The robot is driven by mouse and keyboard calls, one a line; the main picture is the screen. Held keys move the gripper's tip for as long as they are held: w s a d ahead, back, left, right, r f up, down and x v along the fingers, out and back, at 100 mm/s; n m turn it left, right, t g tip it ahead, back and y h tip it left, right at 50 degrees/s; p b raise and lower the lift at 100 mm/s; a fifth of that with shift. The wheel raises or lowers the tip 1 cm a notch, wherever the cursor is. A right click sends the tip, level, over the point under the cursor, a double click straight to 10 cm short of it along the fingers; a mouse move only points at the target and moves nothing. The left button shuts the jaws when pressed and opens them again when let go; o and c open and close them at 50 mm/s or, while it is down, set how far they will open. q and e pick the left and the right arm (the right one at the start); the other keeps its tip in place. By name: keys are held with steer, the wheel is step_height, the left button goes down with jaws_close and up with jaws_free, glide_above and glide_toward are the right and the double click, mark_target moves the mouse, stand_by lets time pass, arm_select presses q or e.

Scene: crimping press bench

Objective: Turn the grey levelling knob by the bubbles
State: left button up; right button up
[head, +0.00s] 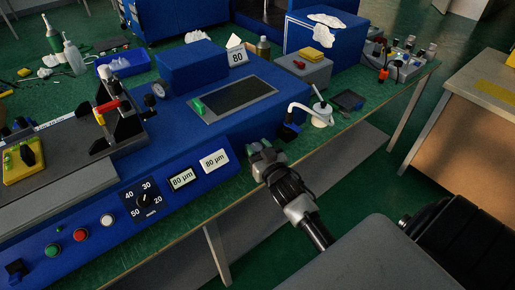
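I cannot clearly make out a grey levelling knob or bubble vials. At the left edge a yellow block (25,174) carries a dark upright knob (31,153) and small green parts, too small to identify. My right gripper (258,151) is at the bench's front edge, right of the 80 µm displays and far from the yellow block. Its fingers are too small and dark to tell open from shut. My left gripper is not in view.
A metal clamp with a red part (109,106) stands on the press. A white bottle with a bent tube (321,113) stands right of my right gripper. Green, red and white buttons (80,235) line the press front. A wooden-sided cabinet (465,125) stands across a gap at right.

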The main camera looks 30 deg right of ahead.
steer(key=c, duration=0.4)
steer(key=shift+o, duration=0.2)
steer(key=shift+r+y, duration=0.1)
steer(key=shift+y, duration=0.2)
